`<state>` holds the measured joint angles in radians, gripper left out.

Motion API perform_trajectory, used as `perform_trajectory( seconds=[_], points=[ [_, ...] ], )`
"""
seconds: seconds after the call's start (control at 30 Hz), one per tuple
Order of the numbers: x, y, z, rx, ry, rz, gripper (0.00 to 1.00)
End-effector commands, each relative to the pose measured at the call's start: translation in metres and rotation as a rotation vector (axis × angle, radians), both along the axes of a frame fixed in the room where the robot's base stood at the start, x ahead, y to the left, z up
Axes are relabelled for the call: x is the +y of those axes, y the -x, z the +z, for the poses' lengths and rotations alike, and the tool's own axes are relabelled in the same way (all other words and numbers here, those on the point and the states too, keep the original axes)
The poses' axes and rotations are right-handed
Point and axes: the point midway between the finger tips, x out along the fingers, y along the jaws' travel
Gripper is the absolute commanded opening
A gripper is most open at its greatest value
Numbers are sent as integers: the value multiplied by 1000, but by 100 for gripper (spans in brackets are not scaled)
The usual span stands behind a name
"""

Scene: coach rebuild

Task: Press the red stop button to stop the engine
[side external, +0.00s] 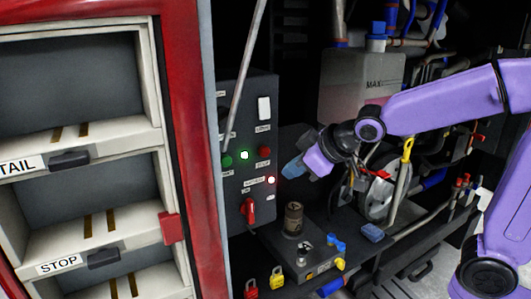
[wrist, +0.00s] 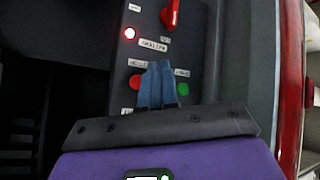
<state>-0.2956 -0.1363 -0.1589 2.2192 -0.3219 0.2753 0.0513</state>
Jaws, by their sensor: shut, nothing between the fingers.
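The red stop button (side external: 264,152) sits on the dark control panel (side external: 235,120), right of a lit white button (side external: 244,155) and a green button (side external: 227,161). In the wrist view the red button (wrist: 136,83) shows just left of my blue fingers, and the green button (wrist: 183,89) just right of them. My gripper (side external: 290,168) is shut and empty, with its fingertips towards the panel. It also shows in the wrist view (wrist: 158,80), covering the spot between the two buttons. I cannot tell how large the gap to the panel is; no contact shows.
A glowing red light (side external: 271,180) and a red rotary switch (side external: 249,210) are lower on the panel. A white rocker switch (side external: 264,107) is above. A thin grey rod (side external: 245,75) slants across the panel's front. A brown cylinder (side external: 293,218) stands below my gripper.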

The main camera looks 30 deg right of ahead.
Motion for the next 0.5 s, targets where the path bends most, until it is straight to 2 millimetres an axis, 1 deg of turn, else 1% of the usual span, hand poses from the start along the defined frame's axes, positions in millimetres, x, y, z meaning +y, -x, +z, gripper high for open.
perform_trajectory(
  seconds=[0.03,0.3,0.5],
  points=[
    [0,-7,0,1,1,0,0],
    [-1,-41,-1,3,1,-1,0],
    [0,-59,0,2,0,-1,0]
  ],
)
